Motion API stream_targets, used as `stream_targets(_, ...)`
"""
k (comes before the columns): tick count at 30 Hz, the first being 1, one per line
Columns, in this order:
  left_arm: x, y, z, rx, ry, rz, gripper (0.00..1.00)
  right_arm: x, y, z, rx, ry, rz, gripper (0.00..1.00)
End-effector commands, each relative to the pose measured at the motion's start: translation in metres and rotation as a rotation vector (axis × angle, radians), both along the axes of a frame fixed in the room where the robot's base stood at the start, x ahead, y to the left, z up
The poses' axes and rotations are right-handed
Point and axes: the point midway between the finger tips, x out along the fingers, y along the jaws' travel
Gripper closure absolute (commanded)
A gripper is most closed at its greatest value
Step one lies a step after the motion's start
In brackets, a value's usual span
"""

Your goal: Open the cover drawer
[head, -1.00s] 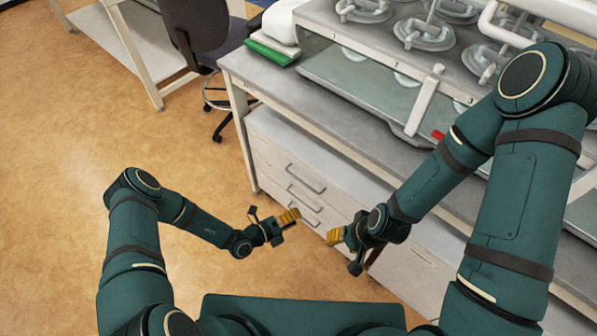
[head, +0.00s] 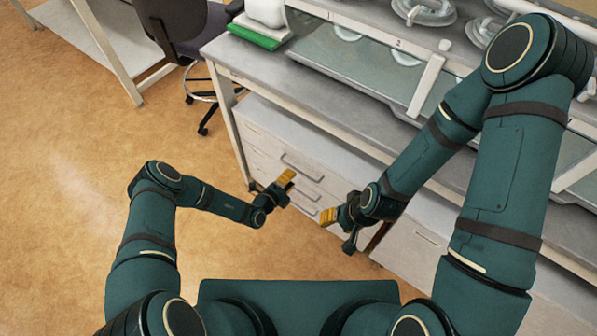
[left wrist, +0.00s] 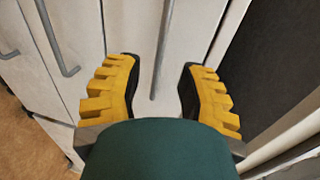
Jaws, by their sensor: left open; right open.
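The white drawer cabinet (head: 262,128) stands under the bench, with several grey bar handles; no label marks which drawer is the cover drawer. Its drawer fronts look closed. My left gripper (head: 287,178) is open and empty in front of the upper drawers. In the left wrist view a long bar handle (left wrist: 163,50) lies between the yellow fingertips of my left gripper (left wrist: 160,80), with space on both sides. The top handle (head: 300,168) shows just above that gripper in the head view. My right gripper (head: 328,216) is open and empty, in front of the cabinet's lower right part.
The grey bench top (head: 335,105) overhangs the cabinet. A green item (head: 255,36) lies at its left end. An office chair (head: 185,30) stands at the back left. The tan floor (head: 75,170) is clear on the left.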

Motion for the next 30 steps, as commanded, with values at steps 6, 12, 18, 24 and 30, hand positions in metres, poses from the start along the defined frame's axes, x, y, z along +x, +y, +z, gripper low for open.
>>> stream_targets(6, 0.029, -0.022, -0.009, 0.001, -0.002, -0.001, 0.61, 0.002, 0.0, -0.011, -0.001, -0.005, -0.001, 0.53)
stream_targets(12, 0.042, -0.031, -0.011, 0.001, 0.0, -0.001, 0.61, 0.003, 0.0, -0.015, -0.001, -0.007, -0.002, 0.53)
stream_targets(18, 0.045, -0.033, -0.011, 0.0, 0.0, 0.0, 0.61, 0.003, 0.0, -0.015, -0.001, -0.008, -0.002, 0.53)
stream_targets(24, 0.045, -0.033, -0.011, 0.0, 0.0, 0.0, 0.76, 0.003, 0.0, -0.015, -0.001, -0.008, -0.002, 0.53)
stream_targets(30, 0.045, -0.032, -0.011, 0.0, 0.0, 0.0, 1.0, 0.003, 0.0, -0.015, -0.001, -0.008, -0.002, 0.53)
